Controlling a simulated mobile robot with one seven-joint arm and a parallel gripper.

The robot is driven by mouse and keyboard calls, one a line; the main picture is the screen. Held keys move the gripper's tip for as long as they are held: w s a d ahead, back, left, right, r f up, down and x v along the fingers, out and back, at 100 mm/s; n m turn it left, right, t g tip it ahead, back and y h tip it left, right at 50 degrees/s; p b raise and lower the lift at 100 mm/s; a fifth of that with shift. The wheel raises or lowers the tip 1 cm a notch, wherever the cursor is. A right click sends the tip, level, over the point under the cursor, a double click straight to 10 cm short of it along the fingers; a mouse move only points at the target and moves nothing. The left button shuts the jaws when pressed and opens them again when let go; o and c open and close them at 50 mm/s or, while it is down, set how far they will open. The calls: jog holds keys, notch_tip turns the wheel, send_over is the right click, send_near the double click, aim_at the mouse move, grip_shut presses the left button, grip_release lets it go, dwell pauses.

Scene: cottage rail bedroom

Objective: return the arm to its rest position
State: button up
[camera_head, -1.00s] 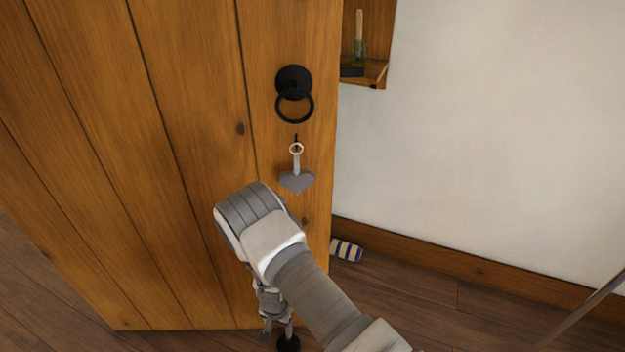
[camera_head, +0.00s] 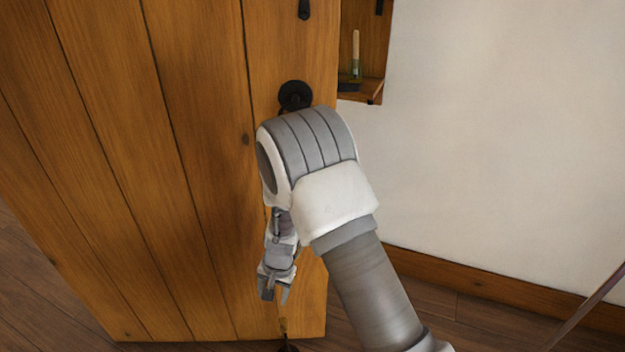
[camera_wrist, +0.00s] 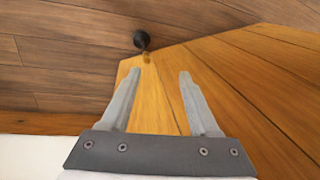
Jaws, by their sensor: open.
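My gripper (camera_head: 274,294) hangs below my bent arm in front of the wooden door (camera_head: 100,150), pointing down. In the wrist view my gripper (camera_wrist: 161,75) has its two fingers spread apart with nothing between them. The door's planks (camera_wrist: 235,75) show behind and beside the fingers. My arm covers the middle right part of the door and hides the heart-shaped tag and most of the ring handle.
The black handle mount (camera_head: 295,95) shows just above my arm. A dark doorstop (camera_wrist: 141,39) stands on the floor at the door's lower edge. A small wall shelf (camera_head: 362,90) holds a bottle-like item. White wall (camera_head: 500,130) is at the right.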

jog(key=s+d+r+n+t+y, duration=0.1)
jog(key=d+r, duration=0.4)
jog(key=r, duration=0.8)
jog(key=s+d+r+n+t, duration=0.15)
jog(key=d+r, duration=0.35)
jog(key=r, duration=0.8)
jog(key=s+d+r+t+h, duration=0.1)
jog(key=s+d+r+h, duration=0.1)
jog(key=s+d+r, duration=0.6)
jog(key=s+d+r+t+h, duration=0.1)
jog(key=s+d+r+t, duration=0.15)
jog(key=s+d, duration=0.55)
notch_tip(320, 180, up, 20)
jog(key=s+a+g+p, duration=0.1)
jog(key=s+a+p, duration=0.1)
jog(key=p, duration=1.7)
jog(key=shift+r+n, duration=0.1)
jog(key=shift+n, duration=0.15)
